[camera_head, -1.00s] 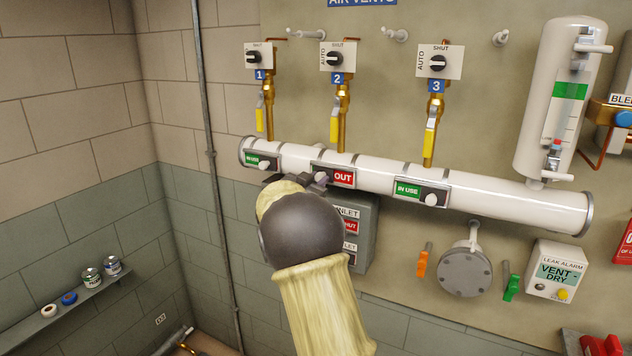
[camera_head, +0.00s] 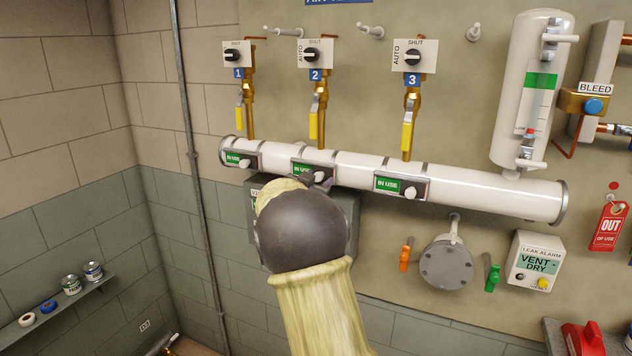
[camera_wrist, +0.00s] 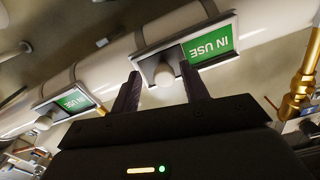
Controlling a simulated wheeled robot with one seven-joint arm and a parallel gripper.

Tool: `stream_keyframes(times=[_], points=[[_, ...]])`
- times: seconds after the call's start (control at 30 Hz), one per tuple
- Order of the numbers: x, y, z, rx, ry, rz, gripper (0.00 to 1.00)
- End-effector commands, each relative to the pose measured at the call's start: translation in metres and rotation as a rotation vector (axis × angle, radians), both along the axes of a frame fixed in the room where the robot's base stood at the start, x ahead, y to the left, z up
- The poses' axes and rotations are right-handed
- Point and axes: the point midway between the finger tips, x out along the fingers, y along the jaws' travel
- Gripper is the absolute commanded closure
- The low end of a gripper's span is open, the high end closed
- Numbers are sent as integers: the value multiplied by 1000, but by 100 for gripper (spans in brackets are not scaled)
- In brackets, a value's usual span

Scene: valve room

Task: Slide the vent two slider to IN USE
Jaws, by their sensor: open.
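The vent two slider plate (camera_head: 311,169) sits on the white horizontal pipe below valve 2 and shows a green IN USE label. Its pale round knob (camera_head: 320,177) is at the plate's right end, partly hidden by my gripper (camera_head: 313,183). In the wrist view, which is turned over, the IN USE label (camera_wrist: 211,46) and the knob (camera_wrist: 164,75) show clearly. My gripper's two dark fingers (camera_wrist: 160,85) are open, one on each side of the knob. I cannot tell whether either finger touches it.
Vent one slider (camera_head: 240,160) and vent three slider (camera_head: 400,187) both show IN USE on the same pipe (camera_head: 480,187). Yellow-handled valves (camera_head: 407,130) stand above. A grey box (camera_head: 345,215) is behind my arm. A round flange (camera_head: 447,265) and leak alarm (camera_head: 535,262) are lower right.

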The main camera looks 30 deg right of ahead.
Motion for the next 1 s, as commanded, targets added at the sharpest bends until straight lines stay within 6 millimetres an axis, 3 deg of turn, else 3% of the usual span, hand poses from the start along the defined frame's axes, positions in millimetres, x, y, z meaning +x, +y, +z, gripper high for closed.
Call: stream_keyframes(times=[0.27, 0.8, 1.0], points=[[-13, 21, -1, 0, -2, 7, 55], [-78, 109, -2, 1, -3, 13, 55], [-99, 131, -1, 1, -2, 5, 55]])
